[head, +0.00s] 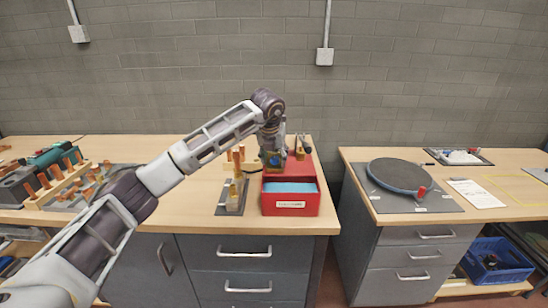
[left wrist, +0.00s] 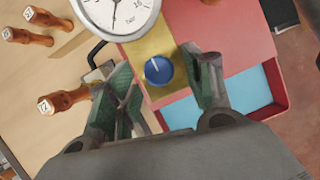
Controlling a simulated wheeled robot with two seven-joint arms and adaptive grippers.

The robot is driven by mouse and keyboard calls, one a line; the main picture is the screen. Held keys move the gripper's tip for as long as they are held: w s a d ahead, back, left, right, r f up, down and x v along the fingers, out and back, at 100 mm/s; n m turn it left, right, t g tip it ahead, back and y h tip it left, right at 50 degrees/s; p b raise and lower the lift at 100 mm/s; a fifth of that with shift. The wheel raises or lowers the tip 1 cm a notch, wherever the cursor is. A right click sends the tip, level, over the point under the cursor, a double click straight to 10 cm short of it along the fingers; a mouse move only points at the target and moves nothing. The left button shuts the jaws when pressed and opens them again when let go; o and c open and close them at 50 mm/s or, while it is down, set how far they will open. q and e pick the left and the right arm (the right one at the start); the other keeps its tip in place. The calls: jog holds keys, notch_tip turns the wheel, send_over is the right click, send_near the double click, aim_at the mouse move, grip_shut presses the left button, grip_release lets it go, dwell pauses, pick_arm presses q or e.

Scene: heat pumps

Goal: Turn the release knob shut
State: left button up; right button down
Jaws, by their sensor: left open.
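The blue release knob (left wrist: 158,70) has a white line on it and sits on a yellow plate (left wrist: 150,46) on the red case. A gauge (left wrist: 118,12) with a white dial is just beyond it in the left wrist view. My left gripper (left wrist: 161,75) is open, with one finger on each side of the knob. I cannot tell whether either finger touches it. In the head view my left gripper (head: 272,146) points down over the red case (head: 291,205) and partly hides the gauge and knob. My right gripper is not in view.
Copper pieces with number tags (left wrist: 62,101) stand close to the left finger. The red case has an open blue-lined front tray (head: 290,187). A second bench (head: 425,210) with a round dark disc (head: 399,176) stands across a gap on the right.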

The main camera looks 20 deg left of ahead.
pick_arm(q)
jog(key=c, duration=1)
